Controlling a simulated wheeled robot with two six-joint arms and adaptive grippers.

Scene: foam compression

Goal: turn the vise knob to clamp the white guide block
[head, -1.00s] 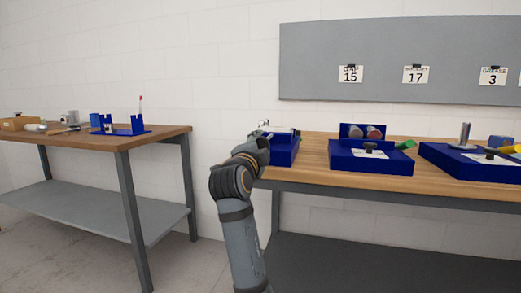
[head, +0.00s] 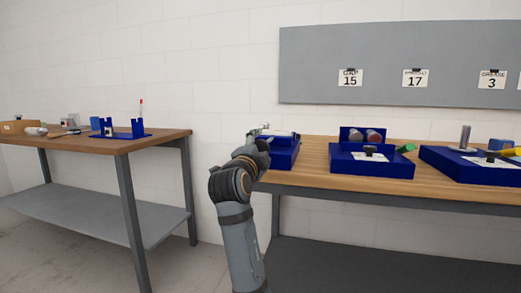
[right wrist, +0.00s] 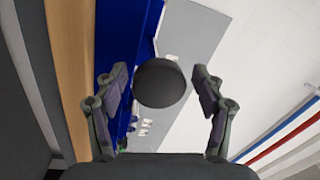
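The dark round vise knob (right wrist: 160,83) fills the middle of the right wrist view. My right gripper (right wrist: 161,78) is open, with one finger on each side of the knob and a visible gap on both sides. In the head view my right arm reaches the blue fixture (head: 284,155) at the left end of the right bench, and its wrist hides part of it. The knob is hidden there. I cannot make out the white guide block in either view. My left gripper is not in view.
More blue fixtures stand on the wooden bench (head: 315,177) to the right, one with two round ends (head: 366,135) and a green piece (head: 405,148). A second bench (head: 175,135) is at the left, with floor between. A grey board (head: 400,45) hangs behind.

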